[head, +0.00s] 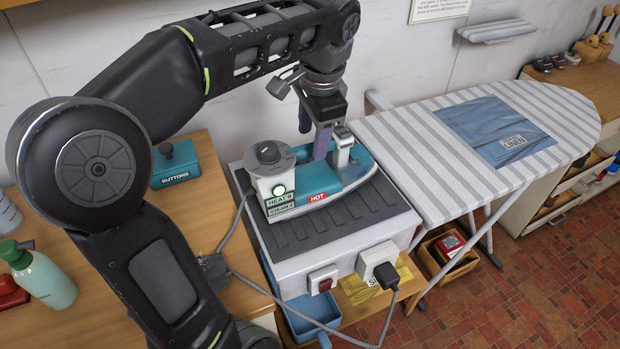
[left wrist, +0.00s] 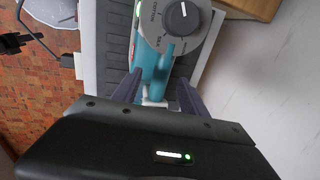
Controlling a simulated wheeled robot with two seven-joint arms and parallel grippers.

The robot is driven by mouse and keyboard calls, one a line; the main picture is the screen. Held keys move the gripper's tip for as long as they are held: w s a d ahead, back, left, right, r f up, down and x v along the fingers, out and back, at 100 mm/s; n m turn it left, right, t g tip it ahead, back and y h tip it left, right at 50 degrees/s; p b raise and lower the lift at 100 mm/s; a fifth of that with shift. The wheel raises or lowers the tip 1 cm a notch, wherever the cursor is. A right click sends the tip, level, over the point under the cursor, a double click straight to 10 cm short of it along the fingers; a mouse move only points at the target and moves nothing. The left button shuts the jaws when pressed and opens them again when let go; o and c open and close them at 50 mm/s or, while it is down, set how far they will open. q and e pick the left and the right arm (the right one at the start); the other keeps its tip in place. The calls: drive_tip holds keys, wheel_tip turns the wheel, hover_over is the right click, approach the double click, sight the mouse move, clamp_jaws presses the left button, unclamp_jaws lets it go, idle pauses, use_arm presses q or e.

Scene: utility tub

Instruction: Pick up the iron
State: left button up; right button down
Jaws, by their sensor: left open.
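The iron (head: 325,178) is teal and white, with a round grey dial, a green light and a red HOT label. It rests on the dark ribbed pad of a white stand (head: 315,258). My left gripper (head: 313,145) is open and comes down from above at the iron's handle. In the left wrist view, my left gripper's fingers (left wrist: 157,93) are spread to either side of the teal handle of the iron (left wrist: 153,62). Whether they touch it cannot be told; part of the handle is hidden by the gripper.
A striped ironing board (head: 415,150) with a folded blue cloth (head: 495,130) stands to the right. A grey cable (head: 250,290) runs from the stand's black plug (head: 387,275). A teal BUTTONS box (head: 175,165) and a green bottle (head: 42,275) stand left. The wall is close behind.

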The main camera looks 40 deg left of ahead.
sight(309, 175)
use_arm(q)
drive_tip(key=shift+w+a+f, duration=0.1)
drive_tip(key=shift+a+f, duration=0.1)
drive_tip(key=shift+f, duration=1)
drive_tip(key=shift+w+a+f, duration=0.1)
drive_tip(key=shift+a+f, duration=0.1)
drive_tip(key=shift+f, duration=0.65)
drive_tip(key=shift+w+a+f, duration=0.15)
drive_tip(key=shift+f, duration=0.7)
drive_tip(key=shift+w+a+f, duration=0.1)
drive_tip(key=shift+a+f, duration=0.1)
drive_tip(key=shift+f, duration=0.65)
drive_tip(key=shift+c, duration=0.5)
clamp_jaws()
drive_tip(key=shift+r, duration=0.1)
